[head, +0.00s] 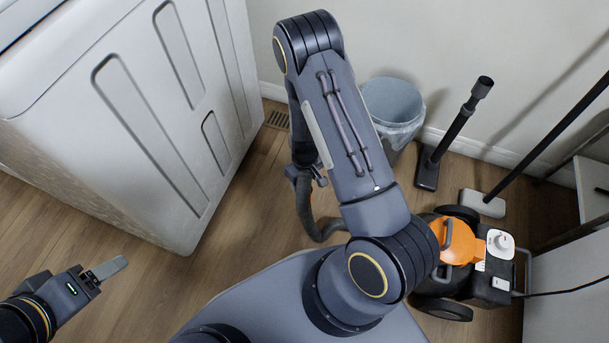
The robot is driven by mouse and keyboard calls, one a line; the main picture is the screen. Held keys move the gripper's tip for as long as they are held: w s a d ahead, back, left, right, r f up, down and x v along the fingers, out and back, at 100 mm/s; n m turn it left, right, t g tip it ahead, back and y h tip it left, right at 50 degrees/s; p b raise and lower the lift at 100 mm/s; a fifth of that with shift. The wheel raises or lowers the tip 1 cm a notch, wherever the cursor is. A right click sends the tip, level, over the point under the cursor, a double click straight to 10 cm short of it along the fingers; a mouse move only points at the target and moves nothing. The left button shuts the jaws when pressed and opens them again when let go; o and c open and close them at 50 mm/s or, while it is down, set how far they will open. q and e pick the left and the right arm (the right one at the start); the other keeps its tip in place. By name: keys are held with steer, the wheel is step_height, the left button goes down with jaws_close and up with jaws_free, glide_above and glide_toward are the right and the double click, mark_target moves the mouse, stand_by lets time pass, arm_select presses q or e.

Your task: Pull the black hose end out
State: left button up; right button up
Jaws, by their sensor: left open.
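A dark, ribbed hose (305,208) curves along the floor in the middle of the head view. One stretch goes up behind my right arm, the other bends right toward the vacuum cleaner (458,240), an orange and black machine on wheels at the lower right. The hose's ends are hard to make out; my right arm covers much of this area. My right gripper (318,178) seems to be near the upper part of the hose, mostly hidden, and its grip is unclear. My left gripper (118,266) is open and empty at the lower left, apart from the hose.
A white cabinet-like appliance (130,120) stands at the left. A grey bin with a liner (392,103) is by the wall. A black wand with a floor head (455,135) and a long pole with a pale head (483,203) stand right. The wooden floor at lower left is clear.

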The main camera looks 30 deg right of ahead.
steer(key=shift+f, duration=0.4)
steer(key=shift+c, duration=0.4)
steer(key=c, duration=1)
steer(key=shift+r+p, duration=2.65)
steer(key=shift+r, duration=0.85)
